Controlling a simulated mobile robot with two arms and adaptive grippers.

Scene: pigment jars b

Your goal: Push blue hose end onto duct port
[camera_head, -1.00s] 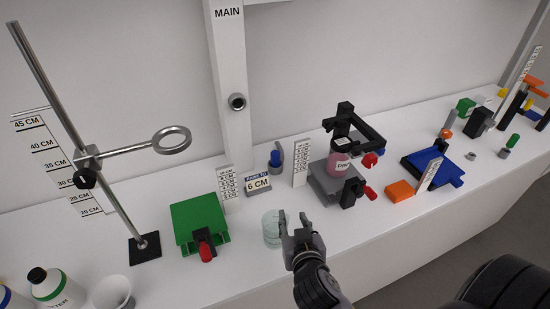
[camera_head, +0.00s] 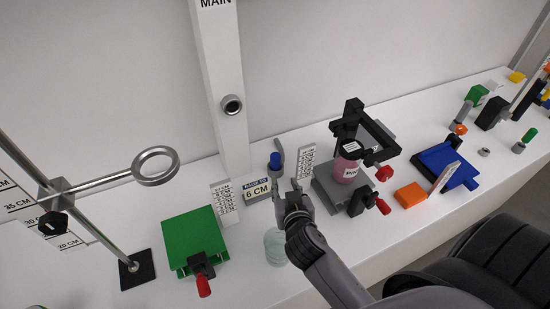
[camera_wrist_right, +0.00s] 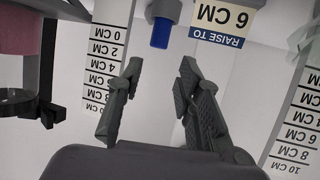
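The blue hose end (camera_head: 275,160) stands upright in a grey holder (camera_head: 276,184) at the back of the bench; in the wrist view the blue end (camera_wrist_right: 161,32) shows just beyond the fingertips. The duct port (camera_head: 232,104) is a dark round opening with a metal rim on the white column marked MAIN. My right gripper (camera_head: 295,190) is in front of and slightly right of the hose end, apart from it. In the wrist view my right gripper (camera_wrist_right: 160,68) is open with nothing between its fingers. My left gripper is not in view.
A "RAISE TO 6 CM" sign (camera_head: 257,188) and scale cards (camera_head: 308,160) flank the holder. A pale glass vessel (camera_head: 274,247) stands below my gripper. A green platform (camera_head: 193,236) and ring stand (camera_head: 156,166) are left; a pink jar (camera_head: 347,168) on a grey platform is right.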

